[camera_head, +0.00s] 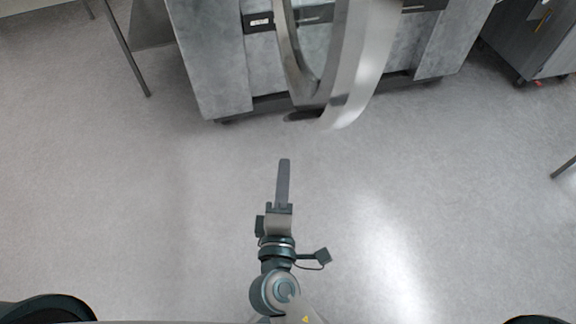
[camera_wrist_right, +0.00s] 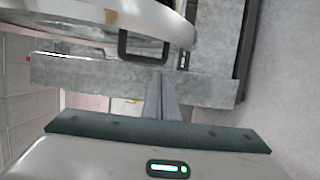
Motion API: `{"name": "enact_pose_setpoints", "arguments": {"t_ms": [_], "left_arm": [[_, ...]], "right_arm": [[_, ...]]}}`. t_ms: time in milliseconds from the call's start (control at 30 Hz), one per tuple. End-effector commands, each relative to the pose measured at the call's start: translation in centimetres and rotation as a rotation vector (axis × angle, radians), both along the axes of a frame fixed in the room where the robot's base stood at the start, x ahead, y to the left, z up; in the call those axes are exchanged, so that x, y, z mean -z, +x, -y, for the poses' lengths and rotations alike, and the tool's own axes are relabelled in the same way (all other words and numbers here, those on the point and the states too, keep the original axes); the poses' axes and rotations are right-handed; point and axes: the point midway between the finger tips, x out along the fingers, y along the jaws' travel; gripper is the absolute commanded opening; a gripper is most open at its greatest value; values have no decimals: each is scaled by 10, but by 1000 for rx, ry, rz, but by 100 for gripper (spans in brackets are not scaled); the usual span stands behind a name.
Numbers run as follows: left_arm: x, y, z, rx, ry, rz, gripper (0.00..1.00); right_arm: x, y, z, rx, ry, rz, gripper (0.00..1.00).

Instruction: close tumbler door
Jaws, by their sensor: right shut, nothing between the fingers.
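The tumbler door (camera_head: 359,70) is a silver ring standing out from the front of the grey washer (camera_head: 212,65), at the top middle of the head view. It looks swung open; its hinge is out of frame. A dark handle (camera_head: 303,115) sits at its lower edge. My right gripper (camera_head: 284,165) is shut and empty, apart from the door and nearer to me. In the right wrist view, the shut fingers (camera_wrist_right: 162,85) point toward the door's silver rim (camera_wrist_right: 85,22), and the dark loop handle (camera_wrist_right: 143,60) appears just past the fingertips. My left gripper is not in view.
The grey floor (camera_head: 120,200) around my right arm is clear. Thin dark legs (camera_head: 127,55) stand at the upper left, and another leg (camera_head: 565,166) shows at the right edge. A second grey cabinet (camera_head: 525,45) stands at the upper right.

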Motion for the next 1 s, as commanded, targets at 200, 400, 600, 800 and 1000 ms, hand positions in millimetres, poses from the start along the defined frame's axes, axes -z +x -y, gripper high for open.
{"name": "enact_pose_setpoints", "arguments": {"t_ms": [200,400,600,800,1000], "left_arm": [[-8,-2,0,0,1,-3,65],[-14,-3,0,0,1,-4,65],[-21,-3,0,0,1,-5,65],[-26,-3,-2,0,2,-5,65],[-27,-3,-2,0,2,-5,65]], "right_arm": [[-3,31,1,1,-2,3,0],[-3,67,1,1,-2,3,0],[-2,90,14,1,-5,0,0],[-1,94,34,0,-2,0,0],[0,96,41,0,-1,-1,0]]}}
